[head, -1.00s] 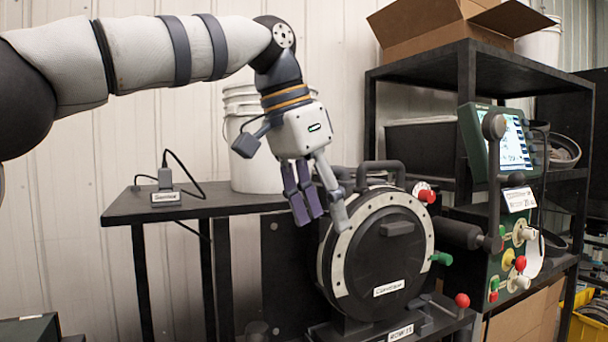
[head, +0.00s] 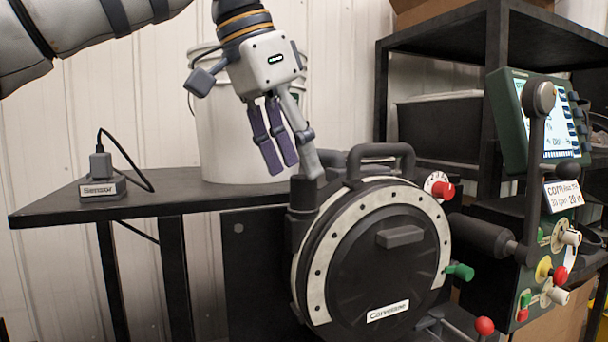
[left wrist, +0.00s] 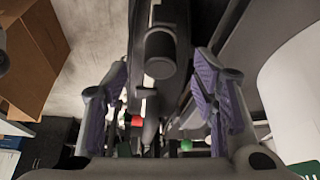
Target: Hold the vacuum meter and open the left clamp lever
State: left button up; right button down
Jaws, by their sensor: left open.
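In the left wrist view a dark round-ended part (left wrist: 160,54) lies between the spread fingers (left wrist: 160,95). My right gripper is out of view.
A white bucket (head: 222,140) stands on the dark table (head: 160,199) behind my left gripper. A small sensor box (head: 103,188) with a cable is at left. A green panel (head: 532,235) with knobs, a screen and black shelving are at right. The table's left part is mostly clear.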

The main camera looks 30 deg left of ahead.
aim_at(301, 176)
pick_arm(q)
jog(key=x, duration=0.4)
jog(key=shift+f, duration=0.15)
jog(key=shift+w, duration=0.1)
grip_shut()
